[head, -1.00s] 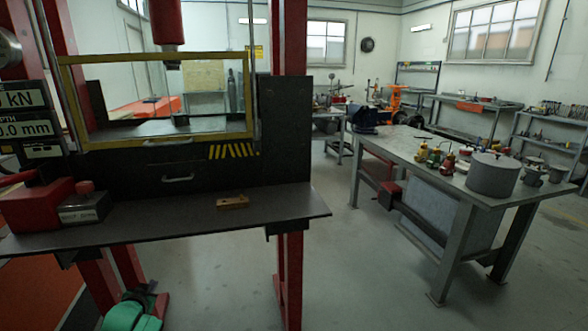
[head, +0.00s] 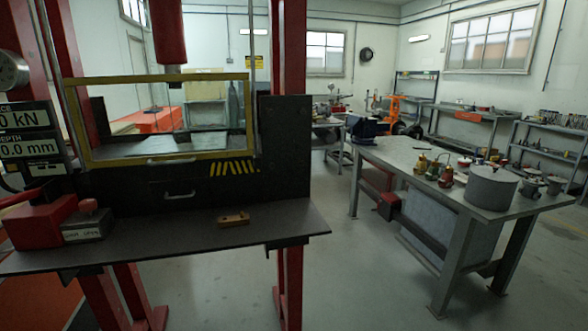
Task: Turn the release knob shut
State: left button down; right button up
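A small red knob (head: 88,205) sits on top of a grey labelled block (head: 87,227) at the left of the dark shelf. I take it for the release knob, but its label is too small to read surely. A red housing (head: 42,224) with a handle stands against the block's left side. I cannot tell how far the knob is turned. Neither of my grippers is in view.
The dark shelf (head: 200,238) juts from a red press frame (head: 290,200) with a yellow-edged guard (head: 165,158). A wooden block (head: 233,219) lies on the shelf. A grey workbench (head: 400,160) stands right, with open floor between.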

aim_at(88, 205)
jog(key=u, duration=1.45)
